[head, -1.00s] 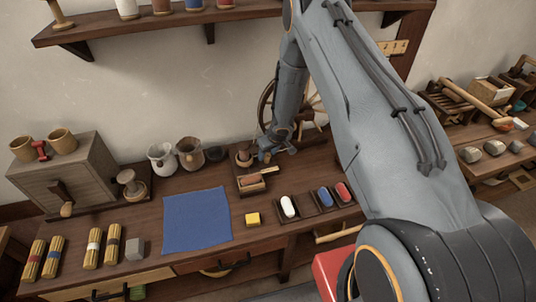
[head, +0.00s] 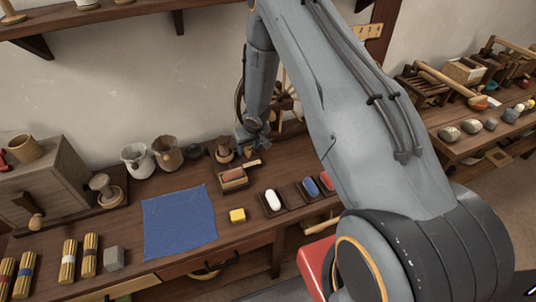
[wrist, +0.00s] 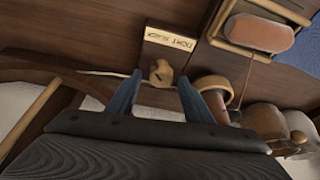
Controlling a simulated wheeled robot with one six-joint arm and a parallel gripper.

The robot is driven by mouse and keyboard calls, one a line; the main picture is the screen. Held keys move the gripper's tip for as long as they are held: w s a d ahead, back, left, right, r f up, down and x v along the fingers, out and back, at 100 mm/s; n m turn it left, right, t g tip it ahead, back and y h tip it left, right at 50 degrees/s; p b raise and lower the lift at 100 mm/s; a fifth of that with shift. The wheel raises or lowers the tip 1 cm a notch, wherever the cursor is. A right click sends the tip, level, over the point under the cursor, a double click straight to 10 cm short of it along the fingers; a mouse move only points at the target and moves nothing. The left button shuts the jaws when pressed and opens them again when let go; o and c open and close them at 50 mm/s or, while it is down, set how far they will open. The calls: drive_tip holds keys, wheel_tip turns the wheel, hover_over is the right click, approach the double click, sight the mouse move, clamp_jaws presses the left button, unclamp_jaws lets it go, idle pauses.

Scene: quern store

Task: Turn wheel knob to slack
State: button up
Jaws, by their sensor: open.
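The small wooden knob (wrist: 161,72) shows in the wrist view, just beyond and between my gripper's two blue-grey fingertips. My gripper (wrist: 158,86) is open, with a finger on each side of the knob; I cannot tell whether either touches it. A pale lettered plate (wrist: 170,42) lies beside the knob, its words hard to read. The wooden wheel's curved rim (wrist: 60,62) is at the left. In the head view my gripper (head: 252,142) is low at the back of the bench near the spoked wheel (head: 284,100), which my arm partly hides. The knob is hidden there.
A tray with a reddish-brown block (head: 233,174) and a wooden spool-like piece (head: 224,150) stand close to my gripper. Jugs (head: 138,160) stand at left.

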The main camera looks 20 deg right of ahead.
drive_tip(key=shift+a+f+m+h+b, duration=0.2)
drive_tip(key=shift+m+b, duration=0.45)
drive_tip(key=shift+b, duration=3)
drive_tip(key=shift+d+m+h+b, duration=0.1)
drive_tip(key=shift+m+h+b, duration=0.4)
drive_tip(key=shift+b, duration=3.1)
drive_tip(key=m+b, duration=0.1)
drive_tip(key=b, duration=0.2)
drive_tip(key=shift+a+m+b, duration=0.1)
drive_tip(key=shift+m+b, duration=0.15)
drive_tip(key=shift+b, duration=0.05)
